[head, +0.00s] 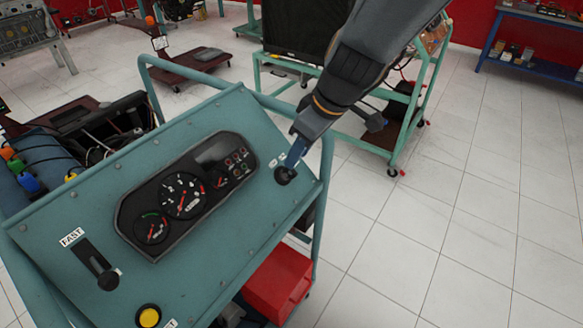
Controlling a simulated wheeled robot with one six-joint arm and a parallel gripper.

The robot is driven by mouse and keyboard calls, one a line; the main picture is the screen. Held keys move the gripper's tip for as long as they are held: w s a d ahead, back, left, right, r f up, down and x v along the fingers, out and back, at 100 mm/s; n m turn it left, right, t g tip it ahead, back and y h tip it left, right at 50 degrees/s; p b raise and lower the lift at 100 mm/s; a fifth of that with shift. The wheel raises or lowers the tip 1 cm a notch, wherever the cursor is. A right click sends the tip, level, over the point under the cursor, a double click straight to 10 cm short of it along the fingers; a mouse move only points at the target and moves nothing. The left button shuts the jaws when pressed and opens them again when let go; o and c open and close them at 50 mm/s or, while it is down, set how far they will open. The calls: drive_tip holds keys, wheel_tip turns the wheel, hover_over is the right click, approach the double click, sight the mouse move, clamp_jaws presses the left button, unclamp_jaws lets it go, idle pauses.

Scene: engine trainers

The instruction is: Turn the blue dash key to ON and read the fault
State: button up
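The teal dash panel (90,215) stands in front of me, tilted. The blue dash key (297,153) appears as a narrow blue piece at the panel's upper right, over a round black switch (285,175). My gripper (304,136) comes down from the upper right and its tip meets the blue piece. The fingers are seen from behind, so their gap and any grip on the key are hidden. A small white label beside the switch is mostly covered and unreadable. The gauge cluster (184,196) has red needles and a dark display window (217,152) with no readable text.
A black lever (97,266) under a FAST label and a yellow button (148,316) sit on the panel's lower left. A teal tube frame rims the panel. A red box (277,285) is below right. Another teal-framed trainer (417,120) stands behind. The tiled floor at right is clear.

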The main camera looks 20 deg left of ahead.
sight(288, 173)
drive_tip(key=x, duration=0.6)
drive_tip(key=shift+w+f, duration=0.1)
drive_tip(key=shift+f, duration=0.25)
clamp_jaws()
